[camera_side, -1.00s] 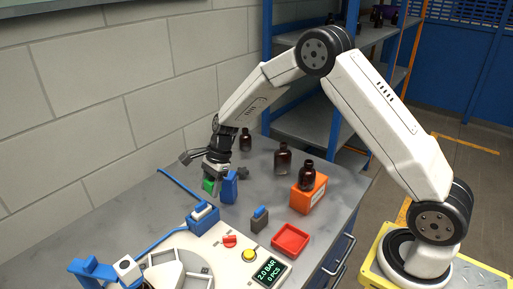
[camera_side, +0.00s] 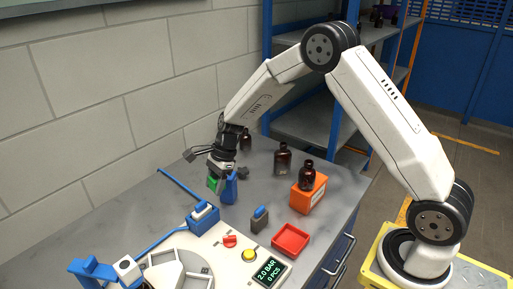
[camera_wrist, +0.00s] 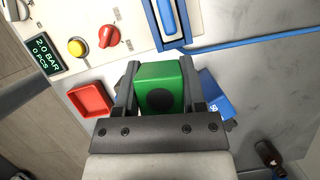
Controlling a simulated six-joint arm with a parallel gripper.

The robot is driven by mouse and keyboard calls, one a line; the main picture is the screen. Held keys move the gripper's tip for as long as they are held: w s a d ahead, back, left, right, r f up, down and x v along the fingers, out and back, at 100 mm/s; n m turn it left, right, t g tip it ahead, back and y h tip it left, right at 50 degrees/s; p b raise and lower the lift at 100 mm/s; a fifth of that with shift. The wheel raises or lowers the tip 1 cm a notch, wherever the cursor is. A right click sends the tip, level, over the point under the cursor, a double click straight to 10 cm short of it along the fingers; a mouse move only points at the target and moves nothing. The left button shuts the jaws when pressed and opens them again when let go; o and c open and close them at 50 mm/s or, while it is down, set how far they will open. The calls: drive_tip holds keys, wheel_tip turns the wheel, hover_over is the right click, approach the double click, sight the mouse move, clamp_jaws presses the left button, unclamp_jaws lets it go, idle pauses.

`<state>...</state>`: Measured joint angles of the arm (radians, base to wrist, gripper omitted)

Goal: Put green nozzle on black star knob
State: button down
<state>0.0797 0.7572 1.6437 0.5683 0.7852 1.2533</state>
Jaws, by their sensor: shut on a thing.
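My gripper (camera_side: 216,178) is shut on the green nozzle (camera_side: 212,184), a blocky green piece held above the table beside an upright blue block (camera_side: 229,187). In the wrist view, my gripper (camera_wrist: 158,92) has one finger on each side of the green nozzle (camera_wrist: 160,73), which shows a dark round spot on its near face. The blue block (camera_wrist: 215,97) is partly hidden behind the right finger there. I cannot make out a black star knob in either view.
An orange box (camera_side: 308,194) carries an amber bottle (camera_side: 307,175); more bottles stand behind. A red tray (camera_side: 290,240), a small grey block with a blue top (camera_side: 260,219) and a panel with a yellow button (camera_side: 249,255) are nearer. Grey table (camera_side: 330,215) is bare at right.

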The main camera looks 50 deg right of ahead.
drive_tip(key=s+d+r+m+t+h, duration=0.1)
drive_tip(key=d+m+t+h, duration=0.1)
drive_tip(key=d+m, duration=0.6)
drive_tip(key=s+d+r+m+t+h, duration=0.1)
drive_tip(key=s+d+r+m+h, duration=0.1)
drive_tip(key=d+m, duration=0.6)
drive_tip(key=shift+d+r+t+h, duration=0.3)
drive_tip(key=shift+d+t, duration=0.1)
drive_tip(key=shift+d, duration=1.15)
drive_tip(key=shift+w, duration=0.1)
drive_tip(key=w+d+f, duration=0.1)
drive_tip(key=w+f, duration=0.1)
drive_tip(key=w, duration=0.2)
drive_tip(key=w+d+f, duration=0.1)
drive_tip(key=w+f, duration=0.2)
drive_tip(key=w, duration=0.1)
drive_tip(key=w+d+f, duration=0.1)
drive_tip(key=w+f, duration=0.2)
drive_tip(key=shift+w+d+f, duration=0.1)
drive_tip(key=shift+w, duration=0.3)
drive_tip(key=shift+w+d+f, duration=0.15)
drive_tip(key=shift+w+f, duration=0.4)
drive_tip(key=shift+f, duration=0.1)
